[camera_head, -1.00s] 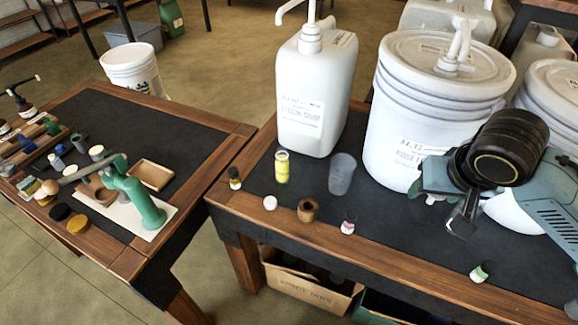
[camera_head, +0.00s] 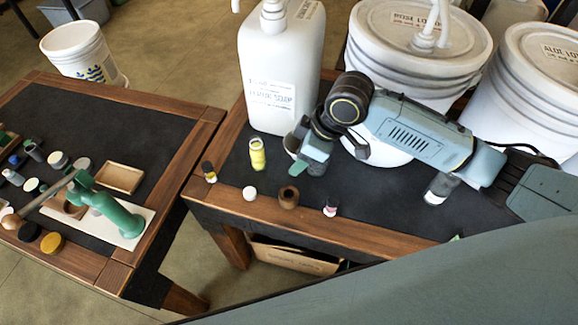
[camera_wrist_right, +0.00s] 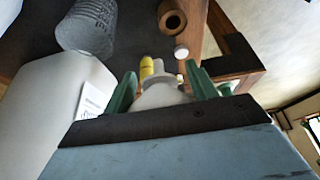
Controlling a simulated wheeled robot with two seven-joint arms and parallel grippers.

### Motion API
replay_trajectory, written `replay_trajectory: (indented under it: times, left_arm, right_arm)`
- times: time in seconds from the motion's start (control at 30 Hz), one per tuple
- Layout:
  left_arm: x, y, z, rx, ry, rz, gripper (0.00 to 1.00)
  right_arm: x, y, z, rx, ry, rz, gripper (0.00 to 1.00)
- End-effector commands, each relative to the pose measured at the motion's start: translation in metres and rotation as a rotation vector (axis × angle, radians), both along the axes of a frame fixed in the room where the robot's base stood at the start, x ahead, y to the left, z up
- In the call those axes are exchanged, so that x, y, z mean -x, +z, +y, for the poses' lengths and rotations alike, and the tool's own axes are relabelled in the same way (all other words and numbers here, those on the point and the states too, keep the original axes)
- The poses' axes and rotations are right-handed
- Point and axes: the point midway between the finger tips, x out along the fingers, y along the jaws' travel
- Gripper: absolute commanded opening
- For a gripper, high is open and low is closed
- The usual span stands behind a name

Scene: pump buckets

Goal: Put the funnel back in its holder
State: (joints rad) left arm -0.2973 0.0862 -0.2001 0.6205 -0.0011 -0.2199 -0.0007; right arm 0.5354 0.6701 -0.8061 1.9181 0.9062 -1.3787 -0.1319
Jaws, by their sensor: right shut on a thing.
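My right gripper (camera_head: 308,152) is at the front right of the lotion soap jug, above the black mat. In the right wrist view its two green fingers (camera_wrist_right: 163,80) are closed on the white funnel (camera_wrist_right: 163,95), which shows between them. In the head view the funnel is mostly hidden by the gripper. A brown wooden ring with a round hole, likely the holder (camera_head: 288,197), stands near the table's front edge, in front of the gripper and apart from it. It also shows in the right wrist view (camera_wrist_right: 172,18). My left gripper is not in view.
The soap jug (camera_head: 270,80) stands close behind the gripper, with a large bucket (camera_head: 415,60) to its right. A clear ribbed cup (camera_wrist_right: 88,28) is near the gripper. A yellow bottle (camera_head: 257,154), white cap (camera_head: 249,193) and small bottle (camera_head: 330,207) surround the ring.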

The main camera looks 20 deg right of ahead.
Motion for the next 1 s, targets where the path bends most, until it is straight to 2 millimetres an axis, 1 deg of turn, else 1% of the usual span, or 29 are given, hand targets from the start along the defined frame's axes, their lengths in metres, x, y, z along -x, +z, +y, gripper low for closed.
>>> replay_trajectory:
  times: [0.03, 0.2, 0.3, 0.4, 0.5, 0.67, 1.0]
  left_arm:
    - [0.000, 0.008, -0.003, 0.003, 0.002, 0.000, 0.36]
    - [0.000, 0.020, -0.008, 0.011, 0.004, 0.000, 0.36]
    - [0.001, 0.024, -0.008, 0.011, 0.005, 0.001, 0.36]
    - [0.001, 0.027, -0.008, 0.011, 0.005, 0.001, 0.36]
    - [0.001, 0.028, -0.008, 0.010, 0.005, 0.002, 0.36]
    - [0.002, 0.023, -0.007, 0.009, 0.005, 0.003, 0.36]
    - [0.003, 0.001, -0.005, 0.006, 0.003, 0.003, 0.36]
  right_arm:
    - [0.002, -0.004, 0.006, -0.002, 0.088, 0.004, 0.21]
    - [0.009, -0.025, 0.021, -0.003, 0.370, 0.001, 0.21]
    - [0.012, -0.035, 0.027, -0.002, 0.491, -0.002, 0.21]
    - [0.015, -0.041, 0.030, -0.001, 0.569, -0.003, 0.21]
    - [0.016, -0.045, 0.032, 0.000, 0.610, -0.006, 0.21]
    - [0.016, -0.050, 0.032, 0.001, 0.621, -0.007, 0.21]
    - [0.016, -0.070, 0.032, 0.002, 0.619, -0.007, 0.21]
